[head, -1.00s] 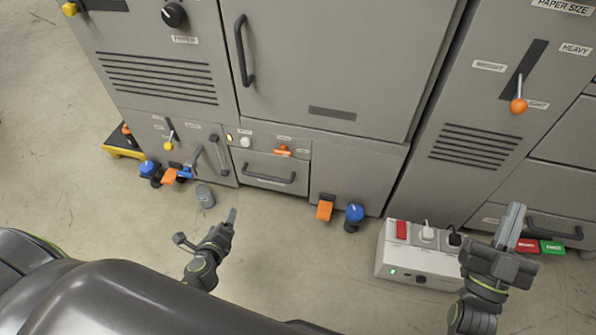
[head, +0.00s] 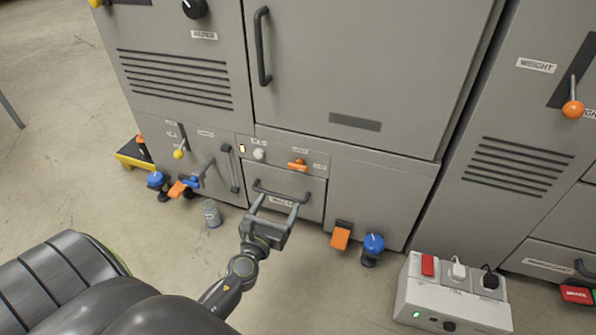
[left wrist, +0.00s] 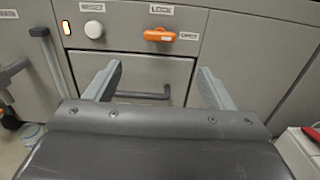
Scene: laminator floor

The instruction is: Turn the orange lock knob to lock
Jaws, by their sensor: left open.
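The orange lock knob (head: 298,165) sits on the grey panel above a drawer, right of a round white knob (head: 259,154). In the left wrist view the lock knob (left wrist: 160,34) lies roughly level, under a label reading LOCK, with another small label at its lower right. My left gripper (head: 278,206) is open and empty in front of the drawer, below the knob and apart from it. In the left wrist view its two fingers (left wrist: 158,78) are spread, with the knob beyond and above them. My right gripper is not in view.
The drawer with a dark bar handle (head: 281,192) is just behind my left gripper. A grey can (head: 212,213) stands on the floor at left. An orange pedal (head: 340,236), a blue-topped foot (head: 373,244) and a white power box (head: 452,298) are at right.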

